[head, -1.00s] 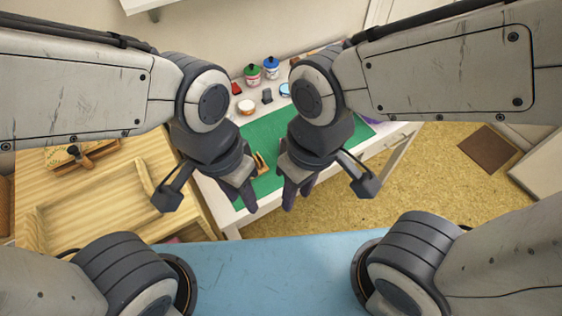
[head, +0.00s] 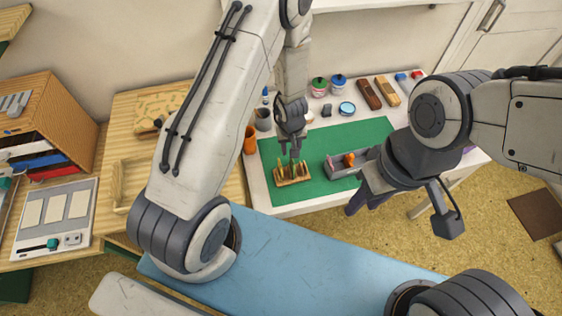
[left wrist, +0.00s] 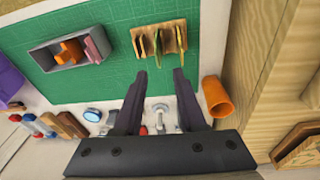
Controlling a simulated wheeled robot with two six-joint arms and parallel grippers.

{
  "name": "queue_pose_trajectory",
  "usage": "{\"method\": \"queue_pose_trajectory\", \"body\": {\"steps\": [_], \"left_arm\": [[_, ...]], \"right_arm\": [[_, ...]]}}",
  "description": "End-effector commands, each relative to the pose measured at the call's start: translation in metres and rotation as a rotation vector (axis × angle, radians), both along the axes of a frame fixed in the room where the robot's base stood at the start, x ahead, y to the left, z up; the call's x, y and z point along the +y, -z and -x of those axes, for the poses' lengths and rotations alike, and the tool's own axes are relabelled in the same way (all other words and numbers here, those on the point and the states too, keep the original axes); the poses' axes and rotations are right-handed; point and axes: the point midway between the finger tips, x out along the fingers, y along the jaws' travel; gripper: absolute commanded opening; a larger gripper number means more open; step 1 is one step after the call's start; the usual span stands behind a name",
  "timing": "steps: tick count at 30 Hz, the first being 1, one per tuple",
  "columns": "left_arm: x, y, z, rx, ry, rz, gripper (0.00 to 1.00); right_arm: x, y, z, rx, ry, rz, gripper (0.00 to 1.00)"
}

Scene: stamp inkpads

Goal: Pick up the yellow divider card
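A small wooden rack (head: 292,181) stands on the green mat (head: 345,142), with several thin divider cards upright in it. The cards look yellow and green and are seen nearly edge-on. A yellowish card (left wrist: 181,39) shows at the rack's right end in the left wrist view; its exact colour is hard to tell. My left gripper (head: 293,157) is over the rack in the head view. In the left wrist view its fingers (left wrist: 160,72) are apart, empty and short of the rack. My right gripper (head: 362,203) hangs at the table's front edge; its opening is unclear.
A grey tray (head: 343,172) with orange and pink pieces lies right of the rack. An orange cup (head: 250,140) stands to the left. Jars, a blue-topped tin (head: 346,108) and wooden blocks (head: 370,95) line the back. The mat's middle is clear.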

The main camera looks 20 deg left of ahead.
Motion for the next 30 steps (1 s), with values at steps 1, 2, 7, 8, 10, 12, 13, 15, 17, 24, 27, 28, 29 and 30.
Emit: {"method": "queue_pose_trajectory", "body": {"steps": [1, 2, 7, 8, 10, 12, 13, 15, 17, 24, 27, 28, 29, 30], "left_arm": [[0.013, 0.007, 0.003, 0.011, -0.039, -0.020, 0.40], [0.018, 0.012, 0.003, 0.013, -0.054, -0.031, 0.40], [0.033, 0.038, 0.005, 0.020, -0.097, -0.058, 0.40], [0.033, 0.044, 0.005, 0.021, -0.099, -0.060, 0.40], [0.034, 0.056, 0.004, 0.020, -0.098, -0.059, 0.40], [0.035, 0.065, 0.002, 0.019, -0.097, -0.059, 0.40], [0.035, 0.069, 0.002, 0.019, -0.098, -0.059, 0.40], [0.036, 0.074, 0.001, 0.019, -0.097, -0.059, 0.40], [0.036, 0.077, 0.001, 0.019, -0.097, -0.059, 0.40], [0.036, 0.106, 0.003, 0.022, -0.096, -0.057, 0.40], [0.037, 0.117, 0.002, 0.021, -0.097, -0.058, 0.40], [0.038, 0.120, 0.002, 0.022, -0.096, -0.057, 0.40], [0.038, 0.123, 0.001, 0.021, -0.096, -0.058, 0.40], [0.038, 0.125, 0.000, 0.020, -0.097, -0.058, 0.40]], "right_arm": [[0.000, -0.007, 0.000, 0.000, 0.000, 0.000, 0.39], [0.000, -0.008, 0.000, 0.000, 0.000, 0.000, 0.39], [0.000, 0.000, 0.000, 0.000, 0.000, 0.000, 0.39], [0.000, 0.004, 0.000, 0.000, 0.001, 0.000, 0.39], [0.000, 0.012, 0.000, 0.001, 0.002, 0.001, 0.39], [0.000, 0.016, 0.000, 0.001, 0.003, 0.001, 0.39], [0.000, 0.017, 0.000, 0.001, 0.004, 0.001, 0.39], [0.000, 0.020, 0.000, 0.001, 0.004, 0.001, 0.39], [0.000, 0.020, 0.000, 0.000, 0.004, 0.000, 0.39], [0.000, 0.032, 0.000, 0.001, 0.007, 0.000, 0.39], [0.000, 0.031, 0.000, 0.001, 0.007, 0.000, 0.39], [0.000, 0.030, 0.000, 0.001, 0.007, 0.000, 0.39], [0.000, 0.030, 0.000, 0.001, 0.007, 0.000, 0.39], [0.000, 0.030, 0.000, 0.001, 0.007, 0.000, 0.39]]}}
